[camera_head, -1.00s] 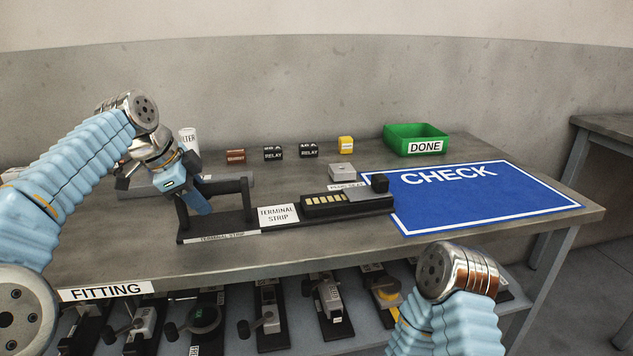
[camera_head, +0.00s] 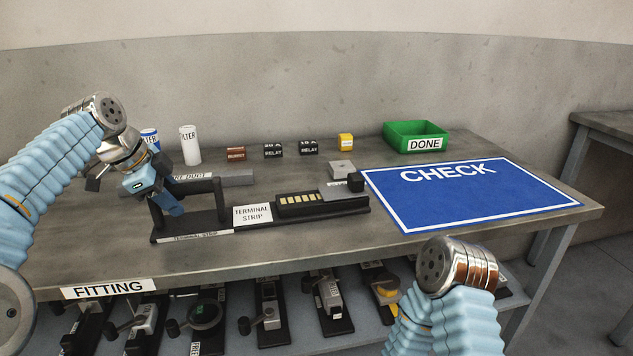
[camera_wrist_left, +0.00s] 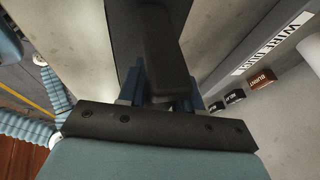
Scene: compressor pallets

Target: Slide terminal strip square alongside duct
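The terminal strip (camera_head: 262,214) is a long black base with a white label, a row of pale terminals and an upright black handle (camera_head: 190,187) at its left end. It lies flat on the bench in front of the grey wire duct (camera_head: 238,180), with bare bench between them. I cannot tell if the two are exactly parallel. My left gripper (camera_head: 170,205) is at the handle; in the left wrist view its blue fingers (camera_wrist_left: 160,92) close on both sides of the dark handle. The wire duct (camera_wrist_left: 240,66) runs diagonally at right there. My right gripper is out of view below my right wrist.
The blue CHECK mat (camera_head: 480,195) lies at right, just clear of the strip's right end. A grey block (camera_head: 341,169) sits behind that end. Relays, a yellow block (camera_head: 345,142), white cylinders (camera_head: 189,146) and the green DONE bin (camera_head: 415,134) stand along the back.

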